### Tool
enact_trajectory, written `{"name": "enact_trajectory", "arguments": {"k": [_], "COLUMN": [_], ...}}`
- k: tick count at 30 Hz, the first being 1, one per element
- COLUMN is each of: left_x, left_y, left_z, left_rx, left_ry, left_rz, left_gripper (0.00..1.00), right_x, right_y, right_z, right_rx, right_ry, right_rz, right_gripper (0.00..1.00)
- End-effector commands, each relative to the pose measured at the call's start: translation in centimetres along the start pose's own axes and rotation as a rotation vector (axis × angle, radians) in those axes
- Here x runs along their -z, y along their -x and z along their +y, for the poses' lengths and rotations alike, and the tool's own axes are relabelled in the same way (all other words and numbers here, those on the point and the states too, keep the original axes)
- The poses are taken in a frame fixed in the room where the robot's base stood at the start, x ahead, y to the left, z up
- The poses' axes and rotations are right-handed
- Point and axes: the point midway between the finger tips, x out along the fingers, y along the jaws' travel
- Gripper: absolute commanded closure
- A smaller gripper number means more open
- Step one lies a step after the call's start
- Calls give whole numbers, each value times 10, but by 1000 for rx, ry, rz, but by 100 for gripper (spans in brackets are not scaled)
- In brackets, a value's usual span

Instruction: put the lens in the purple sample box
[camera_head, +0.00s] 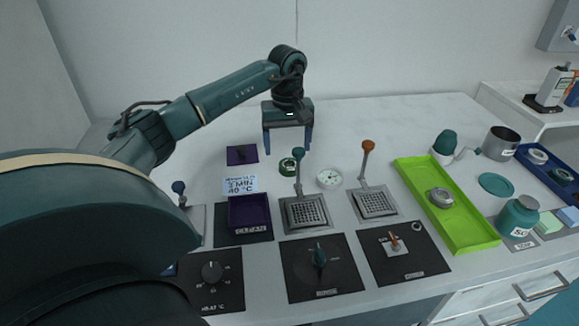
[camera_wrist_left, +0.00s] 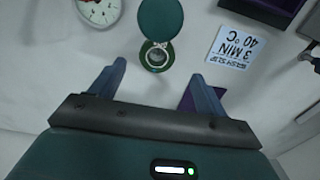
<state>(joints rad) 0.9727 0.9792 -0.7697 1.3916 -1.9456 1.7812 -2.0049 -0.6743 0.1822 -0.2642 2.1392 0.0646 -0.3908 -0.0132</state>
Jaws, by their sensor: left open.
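A small round piece with a dark green rim and a pale ring inside, which looks like the lens (camera_head: 287,167), lies on the table behind the green-knobbed lever. It also shows in the left wrist view (camera_wrist_left: 157,56), partly overlapped by the knob. The open purple sample box (camera_head: 250,211) stands on a black mat at front left of it; its edge shows at the top right of the left wrist view (camera_wrist_left: 268,9). My left gripper (camera_head: 287,137) is open and empty, fingers down, above and behind the lens. My right gripper is out of view.
A dark green lever knob (camera_head: 299,153) stands close in front of the lens, with a white dial (camera_head: 329,179) at its right. A purple flat piece (camera_head: 242,154) lies to the left. A green tray (camera_head: 447,205) stands at right. The table's back is clear.

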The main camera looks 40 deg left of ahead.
Motion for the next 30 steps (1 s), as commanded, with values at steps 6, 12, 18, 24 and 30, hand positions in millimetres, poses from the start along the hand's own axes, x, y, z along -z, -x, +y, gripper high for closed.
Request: {"name": "enact_trajectory", "arguments": {"k": [6,12,18,24,30], "left_x": [-1,-1,0,0,0], "left_y": [-24,-50,-54,-53,-53], "left_z": [3,4,4,4,4], "left_rx": [1,0,-2,-2,-1], "left_ry": [-2,0,0,0,0], "left_rz": [-5,-3,-1,-1,-1], "left_gripper": [24,24,24,34,50], "right_x": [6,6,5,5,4], "right_y": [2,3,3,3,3], "right_z": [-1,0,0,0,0], "right_rx": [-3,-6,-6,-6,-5], "right_ry": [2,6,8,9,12], "right_rz": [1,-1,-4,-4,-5], "right_gripper": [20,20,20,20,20]}}
